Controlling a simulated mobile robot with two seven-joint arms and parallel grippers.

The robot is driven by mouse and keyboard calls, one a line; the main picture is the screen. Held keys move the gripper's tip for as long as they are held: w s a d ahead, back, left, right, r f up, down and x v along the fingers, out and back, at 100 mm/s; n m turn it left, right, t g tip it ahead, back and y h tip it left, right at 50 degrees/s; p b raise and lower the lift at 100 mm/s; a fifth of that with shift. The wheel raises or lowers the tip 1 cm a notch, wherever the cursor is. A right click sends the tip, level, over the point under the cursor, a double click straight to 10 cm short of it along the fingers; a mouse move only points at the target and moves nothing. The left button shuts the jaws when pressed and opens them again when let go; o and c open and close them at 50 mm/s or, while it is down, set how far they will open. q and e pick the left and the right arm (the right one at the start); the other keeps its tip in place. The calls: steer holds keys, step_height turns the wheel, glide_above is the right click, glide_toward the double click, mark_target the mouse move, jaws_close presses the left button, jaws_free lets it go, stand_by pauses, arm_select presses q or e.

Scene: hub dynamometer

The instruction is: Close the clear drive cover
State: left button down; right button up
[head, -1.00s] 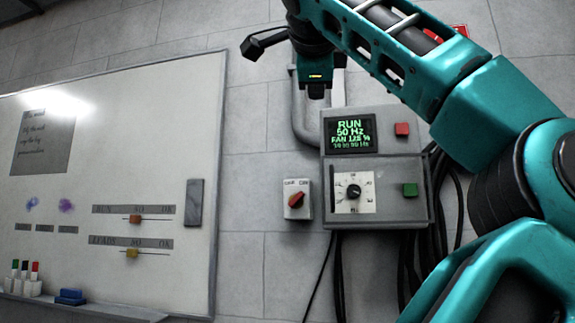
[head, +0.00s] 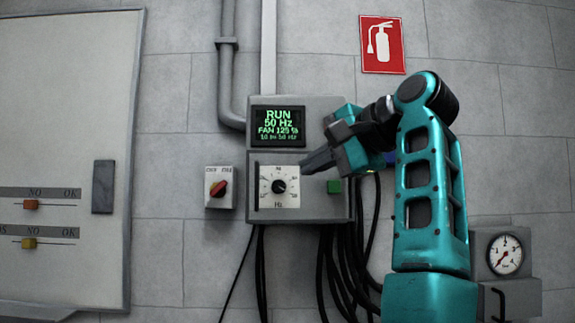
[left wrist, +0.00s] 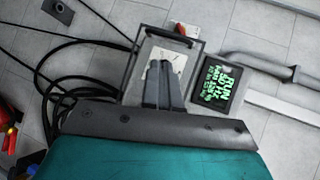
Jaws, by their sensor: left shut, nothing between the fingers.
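The grey drive box (head: 318,105) hangs on the wall with a lit screen (head: 278,121) reading RUN 50 Hz. Its lower half bears a white dial plate (head: 290,200) with a black knob (head: 279,186). The clear cover is hard to see; a dark upright bar (head: 256,187) stands left of the dial, and it also shows at the top in the left wrist view (left wrist: 172,36). I cannot tell how far the cover is swung. My left gripper (head: 303,167) is shut and empty, its tips in front of the dial's right side. It also shows in the left wrist view (left wrist: 164,84).
A red-handled switch (head: 218,189) is left of the drive box. A green button (head: 334,187) is right of the dial. Black cables (head: 345,265) hang below. A pressure gauge (head: 505,254) is at right, a whiteboard (head: 60,120) at left.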

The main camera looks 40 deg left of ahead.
mark_target(258, 188)
arm_select(q)
steer(key=x, duration=0.8)
steer(key=r+x, duration=0.1)
steer(key=x, duration=0.3)
steer(key=shift+a+p, duration=0.35)
arm_select(e)
steer(key=shift+s+a+r, duration=0.1)
steer(key=shift+r, duration=0.2)
